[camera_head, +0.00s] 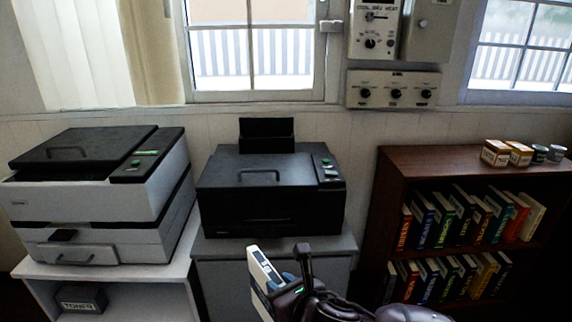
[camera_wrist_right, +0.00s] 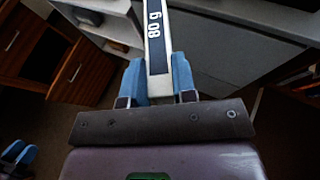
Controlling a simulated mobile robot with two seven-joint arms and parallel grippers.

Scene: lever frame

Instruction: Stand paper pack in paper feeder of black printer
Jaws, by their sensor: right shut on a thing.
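The black printer (camera_head: 270,203) stands on a grey cabinet in the middle of the head view. Its paper feeder (camera_head: 266,134) stands up at the back of the printer and looks empty. My right gripper (camera_head: 285,283) is in front of the cabinet, below the printer. It is shut on the paper pack (camera_head: 262,266), a white and dark blue pack held tilted. In the right wrist view the pack (camera_wrist_right: 156,45) shows its narrow side marked "80 g" between the blue fingertips (camera_wrist_right: 158,80).
A larger white and black printer (camera_head: 100,190) stands on a white stand at the left, with a toner box (camera_head: 83,299) below. A brown bookcase (camera_head: 470,165) with books, small boxes and jars stands at the right. Control boxes (camera_head: 393,90) hang on the wall.

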